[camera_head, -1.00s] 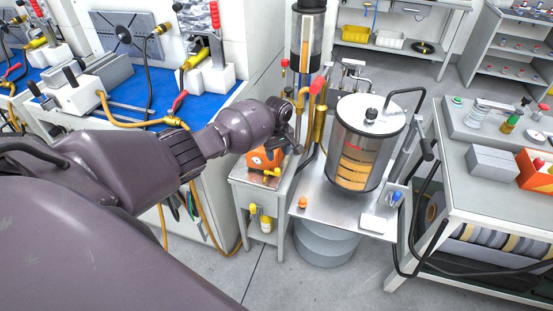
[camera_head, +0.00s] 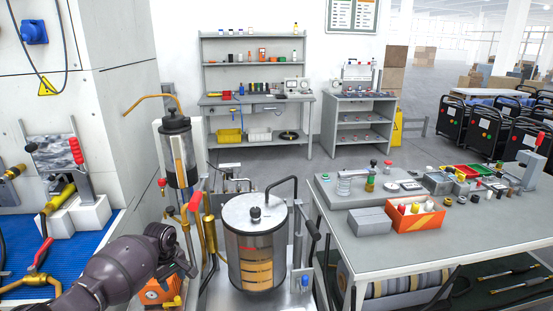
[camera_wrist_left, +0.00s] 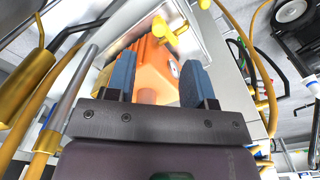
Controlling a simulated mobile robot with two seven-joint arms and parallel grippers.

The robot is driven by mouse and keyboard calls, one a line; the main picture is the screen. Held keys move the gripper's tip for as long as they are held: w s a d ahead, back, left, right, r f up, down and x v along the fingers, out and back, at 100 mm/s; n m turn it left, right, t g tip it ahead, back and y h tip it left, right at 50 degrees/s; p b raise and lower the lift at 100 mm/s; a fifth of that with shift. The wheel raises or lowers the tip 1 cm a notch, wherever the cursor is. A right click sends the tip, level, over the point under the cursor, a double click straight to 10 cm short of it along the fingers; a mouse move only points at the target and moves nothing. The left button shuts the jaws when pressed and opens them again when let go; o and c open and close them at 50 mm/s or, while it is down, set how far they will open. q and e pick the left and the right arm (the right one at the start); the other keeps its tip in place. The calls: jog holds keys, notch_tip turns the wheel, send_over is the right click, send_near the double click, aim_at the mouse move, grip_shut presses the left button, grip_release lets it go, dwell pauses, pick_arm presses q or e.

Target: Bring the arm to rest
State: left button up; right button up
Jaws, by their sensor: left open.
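My left arm comes in from the lower left of the head view, and its gripper (camera_head: 187,262) is just above and beside an orange device (camera_head: 160,293). In the left wrist view the two blue-grey fingers of the gripper (camera_wrist_left: 158,78) stand apart. The orange device (camera_wrist_left: 152,66) with its yellow knob shows beyond and between them; I cannot tell how far it is from the fingertips. Nothing appears clamped. My right gripper is in neither view.
A steel tank (camera_head: 254,250) and a brass-coloured pipe (camera_head: 210,240) stand close to the right of my left gripper. A blue-topped bench (camera_head: 20,262) is at the left. A workbench (camera_head: 400,248) with an orange bin (camera_head: 414,217) is at the right. Open floor lies behind.

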pick_arm(q)
jog(key=s+d+f+m+t+h, duration=0.1)
jog(key=s+d+f+m+t, duration=0.35)
jog(key=s, duration=0.45)
jog(key=s+d+f+m+t+h, duration=0.1)
jog(key=s+d+f+m, duration=0.2)
jog(key=s+d+f, duration=0.4)
jog(key=s+a+r+m+t+y, duration=0.1)
jog(key=s+r+m+t, duration=0.1)
jog(key=s, duration=0.6)
jog(key=s+a+r+m+t+y, duration=0.1)
jog(key=s+r+t, duration=0.3)
jog(key=s, duration=0.5)
jog(key=shift+a+r+m, duration=0.35)
jog(key=shift+r+m, duration=0.5)
jog(key=shift+r, duration=0.1)
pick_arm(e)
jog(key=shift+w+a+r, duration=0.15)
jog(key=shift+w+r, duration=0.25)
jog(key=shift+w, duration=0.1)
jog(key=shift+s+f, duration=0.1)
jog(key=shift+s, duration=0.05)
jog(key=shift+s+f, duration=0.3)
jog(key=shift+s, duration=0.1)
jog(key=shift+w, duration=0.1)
